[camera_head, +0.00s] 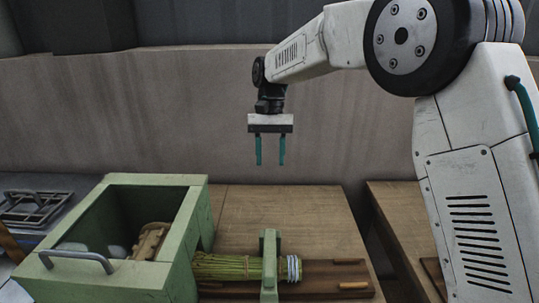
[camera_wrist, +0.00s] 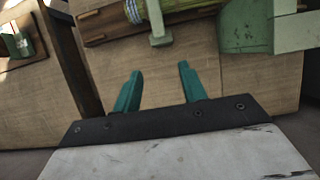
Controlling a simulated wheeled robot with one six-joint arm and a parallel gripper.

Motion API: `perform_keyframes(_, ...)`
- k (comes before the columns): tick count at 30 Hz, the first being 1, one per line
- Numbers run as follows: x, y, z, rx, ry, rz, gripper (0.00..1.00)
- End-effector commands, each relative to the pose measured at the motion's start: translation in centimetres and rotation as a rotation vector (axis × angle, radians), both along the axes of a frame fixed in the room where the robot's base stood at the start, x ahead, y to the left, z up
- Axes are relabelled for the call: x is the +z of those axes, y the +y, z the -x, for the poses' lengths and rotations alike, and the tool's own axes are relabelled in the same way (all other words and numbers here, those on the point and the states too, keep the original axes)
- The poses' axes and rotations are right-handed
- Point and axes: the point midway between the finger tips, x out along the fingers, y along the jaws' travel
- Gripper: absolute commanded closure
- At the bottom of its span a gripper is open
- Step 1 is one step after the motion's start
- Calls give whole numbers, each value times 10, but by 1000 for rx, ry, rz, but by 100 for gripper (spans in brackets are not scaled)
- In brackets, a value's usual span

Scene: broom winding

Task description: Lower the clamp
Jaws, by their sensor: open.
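The clamp (camera_head: 269,262) is a pale green upright piece that stands across the straw bundle on the bench. Its end also shows at the top of the wrist view (camera_wrist: 157,38). The green straw bundle (camera_head: 228,267) lies level, with a blue and white wound band (camera_head: 292,268) just right of the clamp. My gripper (camera_head: 270,160) hangs above the clamp, pointing down, with its two teal fingers apart and nothing between them. In the wrist view my gripper (camera_wrist: 160,68) is over bare bench top, apart from the clamp. How the clamp meets the bundle underneath is hidden.
A green box (camera_head: 192,225) with a metal handle (camera_head: 76,260) stands left of the bundle, with wooden and pale items inside. A dark wooden board (camera_head: 325,270) lies under the bundle. A second bench (camera_head: 400,215) is at right, across a gap. The bench behind the clamp is clear.

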Motion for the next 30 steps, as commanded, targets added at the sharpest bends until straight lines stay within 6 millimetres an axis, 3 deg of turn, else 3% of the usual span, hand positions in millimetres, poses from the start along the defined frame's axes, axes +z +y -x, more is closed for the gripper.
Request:
perform_keyframes(3, 0, 0, 0, 0, -1, 0, 58)
perform_keyframes(8, 0, 1, 0, 1, -1, 0, 100)
perform_keyframes(12, 23, 14, 11, 29, -34, -14, 100)
perform_keyframes(14, 39, 21, 27, 52, -52, -21, 100)
perform_keyframes(18, 71, 33, 87, 100, -108, -28, 100)
perform_keyframes(21, 80, 32, 132, 109, -154, -26, 100)
perform_keyframes(27, 68, 17, 199, 81, -225, -15, 100)
perform_keyframes(30, 51, 7, 212, 44, -238, 1, 100)
